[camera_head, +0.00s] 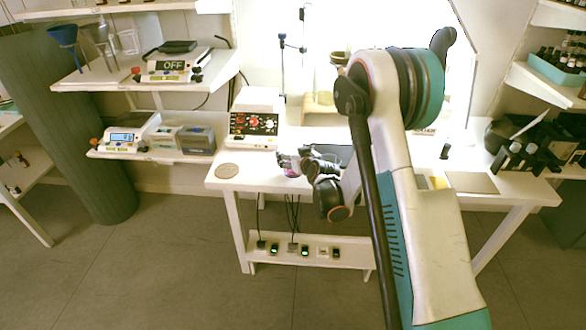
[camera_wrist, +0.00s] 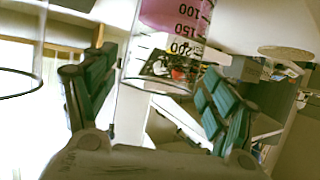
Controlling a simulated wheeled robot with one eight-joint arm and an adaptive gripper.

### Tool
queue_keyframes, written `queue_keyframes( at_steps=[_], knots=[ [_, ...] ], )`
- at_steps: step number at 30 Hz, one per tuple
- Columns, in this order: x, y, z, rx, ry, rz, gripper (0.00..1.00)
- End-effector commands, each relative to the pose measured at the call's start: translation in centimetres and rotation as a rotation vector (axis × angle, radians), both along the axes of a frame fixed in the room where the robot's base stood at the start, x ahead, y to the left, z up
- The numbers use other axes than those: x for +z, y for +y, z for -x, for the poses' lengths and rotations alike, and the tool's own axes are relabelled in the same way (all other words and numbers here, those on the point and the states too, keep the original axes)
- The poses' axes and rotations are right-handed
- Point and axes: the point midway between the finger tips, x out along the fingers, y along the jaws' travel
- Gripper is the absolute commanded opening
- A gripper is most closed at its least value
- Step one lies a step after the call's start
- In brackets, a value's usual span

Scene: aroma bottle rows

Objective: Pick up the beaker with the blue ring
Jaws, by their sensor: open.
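A clear glass vessel with pink liquid and black marks (camera_wrist: 175,22) shows in the wrist view, its open rim pointing toward my gripper. My gripper (camera_wrist: 160,65) is open, its teal-padded fingers to either side of this vessel's rim end, with nothing clamped. A second clear glass vessel (camera_wrist: 40,45) is partly in view at the left edge. I see no blue ring on either; their other ends are out of frame. In the head view my gripper (camera_head: 291,160) is over the white table, with a bit of pink (camera_head: 291,173) just below it; my arm hides much there.
A flat square plate (camera_head: 471,182) and black racks (camera_head: 530,158) are at the right. Shelves with scales (camera_head: 174,66) stand left.

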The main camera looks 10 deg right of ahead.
Motion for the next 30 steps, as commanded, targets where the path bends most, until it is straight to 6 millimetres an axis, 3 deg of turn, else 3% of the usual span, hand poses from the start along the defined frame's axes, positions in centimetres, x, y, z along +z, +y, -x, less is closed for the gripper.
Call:
queue_keyframes(
  at_steps=[10, 19, 30],
  knots=[
    [-0.22, 0.11, -0.72, 0.000, 0.000, 0.000, 0.76],
    [-0.23, 0.08, -0.70, 0.000, 0.000, 0.000, 0.09],
    [0.44, 0.08, -0.71, 0.000, 0.000, 0.000, 0.09]
  ],
)
